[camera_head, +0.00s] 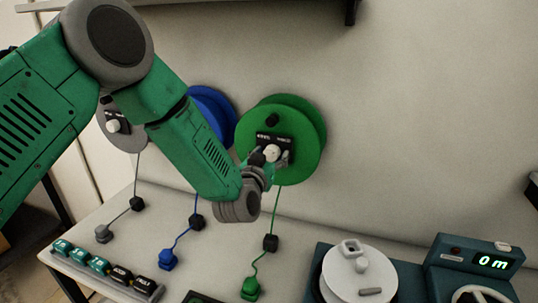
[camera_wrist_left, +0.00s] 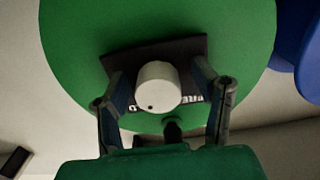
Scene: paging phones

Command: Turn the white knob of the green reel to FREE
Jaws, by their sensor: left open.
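The green reel (camera_head: 306,128) is mounted on the back wall, and its face fills much of the left wrist view (camera_wrist_left: 85,50). A dark plate (camera_wrist_left: 122,62) with white lettering sits at its centre, with the white knob (camera_wrist_left: 157,85) on it. The knob also shows in the head view (camera_head: 271,153). In the wrist view, "FREE" is partly readable to the right of the knob; the other lettering is mostly hidden. My left gripper (camera_wrist_left: 163,92) is open, with one finger on each side of the knob. I cannot tell whether the fingers touch it. My right gripper is not in view.
A blue reel (camera_head: 222,103) and a grey reel (camera_head: 112,122) hang to the left. Cords run down to plugs on the table (camera_head: 90,217). A white turntable (camera_head: 345,277) and a box with a green "0 m" display (camera_head: 490,262) stand at the right.

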